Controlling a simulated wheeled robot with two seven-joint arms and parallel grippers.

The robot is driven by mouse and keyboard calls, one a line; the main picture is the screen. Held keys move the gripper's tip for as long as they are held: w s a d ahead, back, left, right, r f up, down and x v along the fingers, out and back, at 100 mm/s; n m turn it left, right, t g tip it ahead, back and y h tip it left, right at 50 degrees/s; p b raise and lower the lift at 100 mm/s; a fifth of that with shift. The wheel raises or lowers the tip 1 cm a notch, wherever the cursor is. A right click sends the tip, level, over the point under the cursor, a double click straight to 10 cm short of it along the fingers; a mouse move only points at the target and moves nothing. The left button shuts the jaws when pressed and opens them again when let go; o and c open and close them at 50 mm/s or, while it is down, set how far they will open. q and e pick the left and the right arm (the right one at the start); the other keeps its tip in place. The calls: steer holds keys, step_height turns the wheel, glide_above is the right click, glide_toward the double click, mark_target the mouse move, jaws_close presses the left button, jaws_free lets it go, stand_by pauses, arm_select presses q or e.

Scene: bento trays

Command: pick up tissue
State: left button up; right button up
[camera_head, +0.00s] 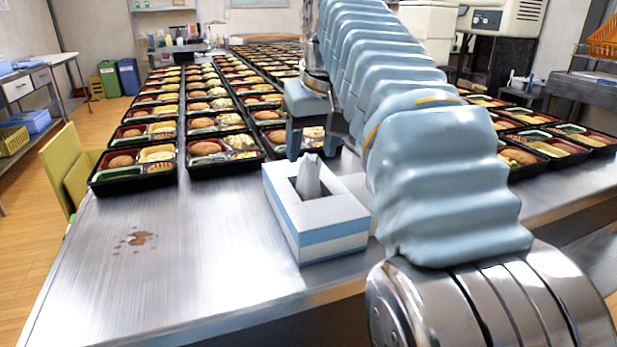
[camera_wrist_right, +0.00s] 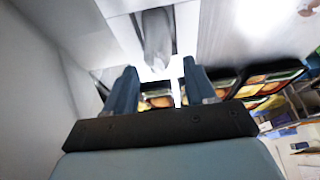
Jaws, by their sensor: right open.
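A white and blue tissue box (camera_head: 335,240) stands on the metal table, with a grey-white tissue (camera_head: 309,178) sticking up from its top opening. My right gripper (camera_head: 312,150) is open and empty, just behind and above the tissue, fingers pointing down. In the right wrist view the tissue (camera_wrist_right: 157,38) hangs in the upper middle, beyond the gap between the open fingertips (camera_wrist_right: 159,70). It is not between the fingers. My left gripper is not in view.
Rows of filled bento trays (camera_head: 122,172) cover the table behind and right of the box. A brown stain (camera_head: 136,239) lies on the otherwise clear metal table (camera_head: 190,270) at front left. My right arm hides part of the table.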

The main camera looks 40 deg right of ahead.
steer(key=shift+x, duration=0.9)
steer(key=shift+w+f, duration=0.15)
steer(key=shift+f, duration=0.4)
jaws_close()
steer(key=shift+r, duration=0.55)
step_height(320, 180, up, 2)
steer(key=shift+r, duration=0.15)
steer(key=s+b, duration=0.1)
steer(key=s, duration=0.1)
steer(key=s+a, duration=0.1)
steer(key=s, duration=0.1)
steer(key=s+a+b, duration=0.1)
steer(key=s, duration=0.1)
steer(key=shift+s+b, duration=0.2)
steer(key=shift+b, duration=0.1)
steer(key=s+a+b, duration=0.1)
steer(key=s+a, duration=0.2)
steer(key=s, duration=0.8)
steer(key=shift+a+b, duration=0.2)
steer(key=shift+b, duration=0.1)
